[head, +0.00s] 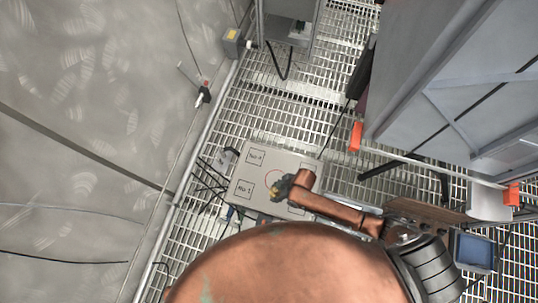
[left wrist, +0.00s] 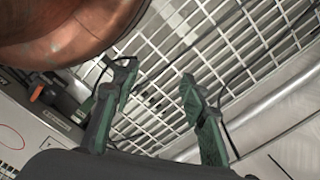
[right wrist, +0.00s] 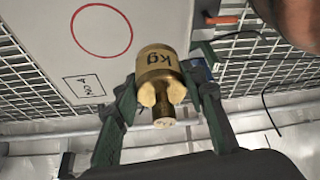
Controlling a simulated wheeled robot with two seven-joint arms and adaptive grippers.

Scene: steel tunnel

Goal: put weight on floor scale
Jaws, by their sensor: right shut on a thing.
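The floor scale is a light grey plate (head: 243,190) with a red circle and marked squares, lying on the grating in the head view. It fills the upper left of the right wrist view (right wrist: 40,35), red circle included. My right gripper (head: 276,188) is over the plate near the circle. In the right wrist view my right gripper (right wrist: 160,92) is shut on a brass weight (right wrist: 155,62) marked "kg". I cannot tell whether the weight touches the plate. My left gripper (left wrist: 158,82) is open and empty in the left wrist view; it is hidden in the head view.
Steel grating floor (head: 265,120) surrounds the scale. A grey cabinet (head: 440,80) with orange-ended bars stands at the right. A pipe and curved wall (head: 90,130) run along the left. Dark cables (head: 212,180) lie beside the scale's left edge.

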